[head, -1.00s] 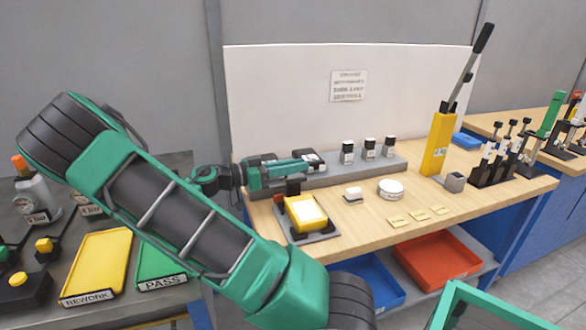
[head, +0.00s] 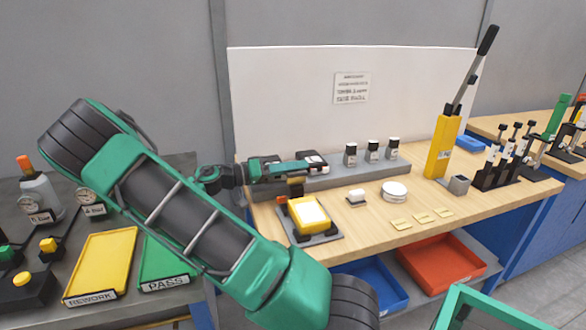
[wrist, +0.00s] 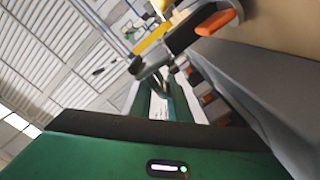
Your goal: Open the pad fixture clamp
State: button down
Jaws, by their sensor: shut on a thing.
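The pad fixture (head: 311,218), a yellow block with a white pad on a grey base, sits near the left end of the wooden bench. Its clamp (head: 296,185), a small dark part with a brown-orange top, stands at the fixture's back edge. My green gripper (head: 300,167) reaches in from the left, level, just above and behind the clamp. It is shut on what appears to be the clamp handle; the contact itself is hard to see. In the wrist view, a dark bar with an orange end (wrist: 217,22) shows near a yellow part (wrist: 152,40).
A grey rail (head: 340,178) with several small dark bottles runs behind the fixture. A white round tin (head: 394,192) and a small white-topped block (head: 357,197) stand to the right, with yellow cards (head: 422,218) in front. A yellow press (head: 441,147) stands farther right.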

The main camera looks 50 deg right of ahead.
jog(key=shift+a+f, duration=0.1)
jog(key=shift+f, duration=0.15)
jog(key=c, duration=1.9)
grip_release()
jog(key=shift+w, duration=0.1)
jog(key=shift+r, duration=0.1)
jog(key=v, duration=1)
jog(key=shift+w+a, duration=0.2)
jog(key=shift+a, duration=0.1)
